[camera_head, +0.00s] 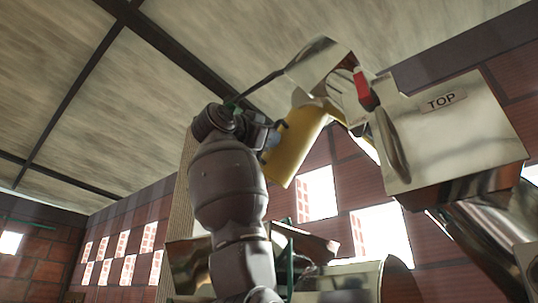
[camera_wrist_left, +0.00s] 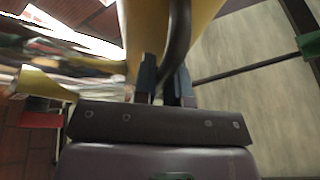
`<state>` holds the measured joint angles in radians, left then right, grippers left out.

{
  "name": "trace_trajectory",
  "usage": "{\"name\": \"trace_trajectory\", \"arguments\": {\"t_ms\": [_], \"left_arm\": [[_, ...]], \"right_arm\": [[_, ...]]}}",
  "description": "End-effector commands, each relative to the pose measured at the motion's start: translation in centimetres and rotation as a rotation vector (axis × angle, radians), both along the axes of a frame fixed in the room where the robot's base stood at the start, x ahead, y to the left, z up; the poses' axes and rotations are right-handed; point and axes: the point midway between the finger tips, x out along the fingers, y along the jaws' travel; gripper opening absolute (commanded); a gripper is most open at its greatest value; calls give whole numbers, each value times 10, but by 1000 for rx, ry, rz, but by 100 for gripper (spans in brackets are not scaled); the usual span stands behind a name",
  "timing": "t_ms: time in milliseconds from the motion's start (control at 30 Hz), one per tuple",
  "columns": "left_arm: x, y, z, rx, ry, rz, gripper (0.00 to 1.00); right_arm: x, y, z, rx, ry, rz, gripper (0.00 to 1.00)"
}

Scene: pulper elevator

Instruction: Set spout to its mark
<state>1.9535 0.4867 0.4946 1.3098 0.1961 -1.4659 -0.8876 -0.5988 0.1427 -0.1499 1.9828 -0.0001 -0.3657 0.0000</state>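The yellow spout (camera_head: 297,143) hangs at a slant below a shiny metal head, right of my left gripper (camera_head: 272,135). In the left wrist view, the yellow surface (camera_wrist_left: 135,28) fills the top middle. A dark curved bar (camera_wrist_left: 179,35) runs in front of it and down between the fingertips of my left gripper (camera_wrist_left: 165,82). The fingers look closed on this bar, though their contact is partly hidden. My right gripper is not in view.
A shiny metal panel labelled TOP (camera_head: 455,140) stands right of the spout. Metal machine parts (camera_head: 345,283) lie below. A brick wall (camera_head: 345,185) with bright openings stands behind, under a panelled ceiling (camera_head: 110,110).

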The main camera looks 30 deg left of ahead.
Motion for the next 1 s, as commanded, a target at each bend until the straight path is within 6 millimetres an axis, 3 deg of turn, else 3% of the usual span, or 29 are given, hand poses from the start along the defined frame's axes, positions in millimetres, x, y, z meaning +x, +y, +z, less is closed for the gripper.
{"name": "trace_trajectory", "arguments": {"t_ms": [567, 1000], "left_arm": [[-4, -5, -1, 2, 1, 56, 0], [-26, -42, 0, 3, -2, 397, 0]], "right_arm": [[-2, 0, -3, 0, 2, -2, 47], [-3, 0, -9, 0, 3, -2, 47]]}}
